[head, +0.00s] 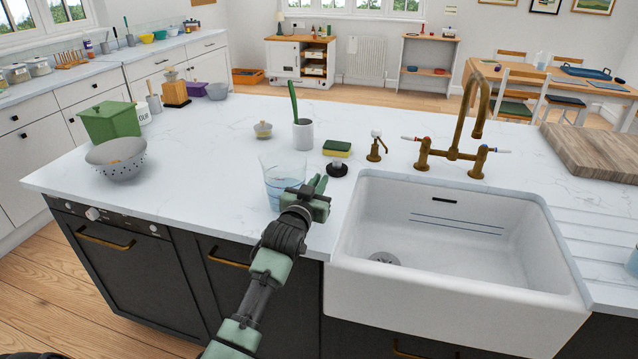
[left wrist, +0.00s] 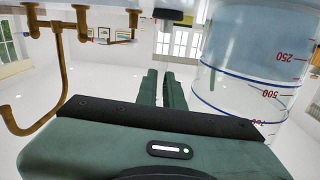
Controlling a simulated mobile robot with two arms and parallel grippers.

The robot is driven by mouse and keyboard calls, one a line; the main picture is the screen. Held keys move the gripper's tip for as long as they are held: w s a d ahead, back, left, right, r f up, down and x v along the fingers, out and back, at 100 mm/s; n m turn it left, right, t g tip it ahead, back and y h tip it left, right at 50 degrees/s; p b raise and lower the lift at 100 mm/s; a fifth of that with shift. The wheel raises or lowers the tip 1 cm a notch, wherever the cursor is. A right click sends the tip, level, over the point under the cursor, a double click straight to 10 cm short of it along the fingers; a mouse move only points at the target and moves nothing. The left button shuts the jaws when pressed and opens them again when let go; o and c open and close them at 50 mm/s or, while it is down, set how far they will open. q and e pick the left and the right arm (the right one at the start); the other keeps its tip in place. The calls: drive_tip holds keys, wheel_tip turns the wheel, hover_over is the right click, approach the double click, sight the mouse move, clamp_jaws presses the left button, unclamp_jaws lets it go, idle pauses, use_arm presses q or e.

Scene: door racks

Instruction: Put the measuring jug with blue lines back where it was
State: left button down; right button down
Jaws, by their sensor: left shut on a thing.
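The clear measuring jug (head: 283,178) with blue lines is upright at the front edge of the island worktop, left of the sink. It holds bluish liquid. In the left wrist view the picture is upside down, and the jug (left wrist: 248,75) with its blue lines and red numbers is at the right. My left gripper (head: 318,186) is at the jug's right side, its fingers (left wrist: 163,88) close together and shut on the jug, apparently at its handle. The grip point is mostly hidden. I cannot tell whether the base touches the worktop. My right gripper is not in view.
Right of the jug are a black-based item (head: 337,170), a sponge (head: 337,148), and the white sink (head: 450,240) with a brass tap (head: 465,130). Behind stands a white pot (head: 303,134). A colander (head: 118,160) and green box (head: 110,122) stand left. Worktop between is clear.

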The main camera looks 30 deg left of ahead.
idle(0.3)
use_arm(q)
drive_tip(key=c, duration=1.5)
unclamp_jaws()
drive_tip(key=shift+f, duration=0.1)
drive_tip(key=shift+c, duration=0.2)
drive_tip(key=shift+s, duration=0.1)
drive_tip(key=s, duration=0.4)
drive_tip(key=s+d+b, duration=0.1)
drive_tip(key=s, duration=0.3)
drive_tip(key=s+d, duration=0.1)
drive_tip(key=s, duration=0.2)
drive_tip(key=shift+s+d, duration=0.2)
drive_tip(key=shift+s, duration=0.2)
